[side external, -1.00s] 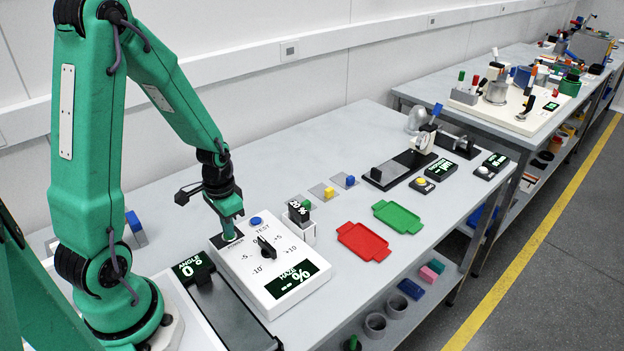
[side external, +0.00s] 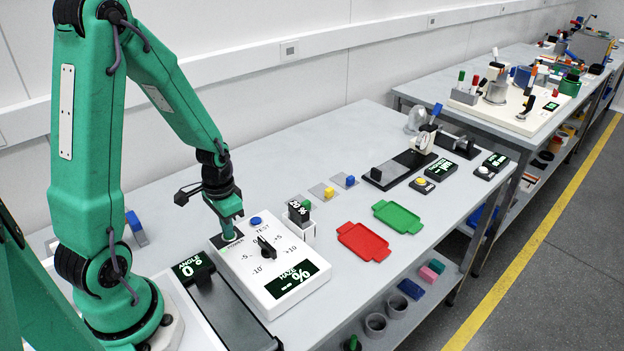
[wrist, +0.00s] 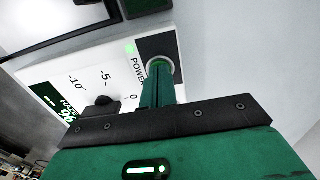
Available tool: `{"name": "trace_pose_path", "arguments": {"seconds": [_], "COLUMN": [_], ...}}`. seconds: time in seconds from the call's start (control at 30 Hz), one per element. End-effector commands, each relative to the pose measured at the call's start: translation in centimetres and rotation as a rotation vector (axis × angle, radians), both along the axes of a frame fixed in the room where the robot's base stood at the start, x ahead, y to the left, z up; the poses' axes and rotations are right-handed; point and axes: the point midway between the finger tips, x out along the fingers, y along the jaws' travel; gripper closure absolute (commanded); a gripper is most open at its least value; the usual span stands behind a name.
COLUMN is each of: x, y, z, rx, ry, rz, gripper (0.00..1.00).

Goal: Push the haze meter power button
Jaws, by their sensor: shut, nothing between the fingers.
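The haze meter (side external: 248,283) is a white box with a dial, a blue TEST button and a black display panel lit with HAZE text. Its power button (wrist: 176,66), a round button with a pale ring on a black patch marked POWER, shows in the wrist view, partly hidden by my fingers. A small green light (wrist: 130,47) glows beside it. My gripper (side external: 229,236) is shut and empty, pointing down at the button; it also shows in the wrist view (wrist: 159,68). I cannot tell whether the fingertips touch the button.
The angle unit (side external: 192,270) stands close to the meter's left side. A 20 % block (side external: 299,212) stands just right of the meter. A red tray (side external: 363,242) and a green tray (side external: 397,216) lie farther right, with bare bench around them.

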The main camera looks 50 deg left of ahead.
Motion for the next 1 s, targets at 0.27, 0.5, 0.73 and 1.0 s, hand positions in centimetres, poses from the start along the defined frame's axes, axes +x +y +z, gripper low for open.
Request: {"name": "trace_pose_path", "arguments": {"seconds": [0.27, 0.5, 0.73, 1.0], "x": [0.4, 0.4, 0.5, 0.5], "y": [0.2, 0.2, 0.2, 0.2], "z": [3.3, 6.4, 9.6, 12.5], "rx": [0.006, 0.007, 0.008, 0.006], "ry": [-0.014, -0.015, -0.017, -0.014], "rz": [0.0, 0.0, 0.0, 0.0], "gripper": [1.0, 1.0, 1.0, 1.0]}}
